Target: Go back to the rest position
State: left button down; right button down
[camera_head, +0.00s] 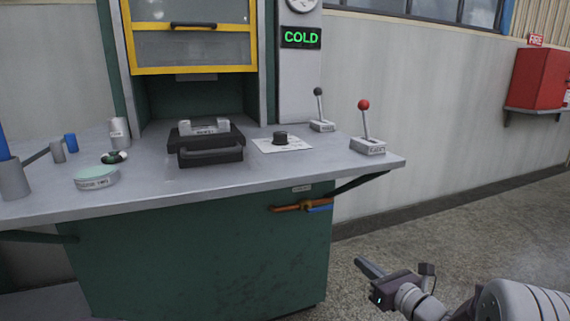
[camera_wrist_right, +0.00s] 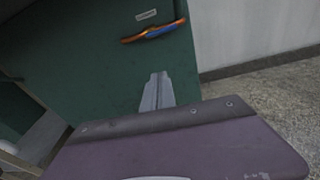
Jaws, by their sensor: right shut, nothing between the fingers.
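My right gripper (camera_head: 366,266) is at the lower right of the head view, in front of the workbench and below the level of its top. Its fingers are shut with nothing between them. In the right wrist view the shut fingers (camera_wrist_right: 157,88) point toward the green front of the bench, apart from it. My left gripper is not in view.
The grey bench top (camera_head: 250,178) carries a black press (camera_head: 209,152), a knob plate (camera_head: 281,142), a red-knobbed lever (camera_head: 366,127) and a black-knobbed lever (camera_head: 320,112). An orange-and-blue hose or valve (camera_head: 303,206) sits on the bench front. Floor at right is clear.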

jog(key=s+a+r+n+g+y+p, duration=0.2)
jog(key=s+a+r+n+g+p, duration=0.15)
jog(key=a, duration=0.45)
jog(key=s+a+r+n+g+y+p, duration=0.2)
jog(key=s+a+n+g+y+p, duration=0.1)
jog(key=s+a+n, duration=0.3)
jog(key=s+a+f+n+g+h+p, duration=0.2)
jog(key=s+a+f+n+g+p, duration=0.15)
jog(key=s+n+g, duration=0.4)
jog(key=s+d+f+n+g+h+p, duration=0.1)
jog(key=s+d+f+n+h+p, duration=0.1)
jog(key=s+d+f+n+h, duration=0.55)
jog(key=d+n+t+h, duration=0.1)
jog(key=d+n+h, duration=0.1)
jog(key=d+n, duration=0.55)
notch_tip(320, 180, up, 38)
jog(key=p, duration=3.7)
jog(key=shift+w+r+p, duration=0.2)
jog(key=shift+w+p, duration=0.2)
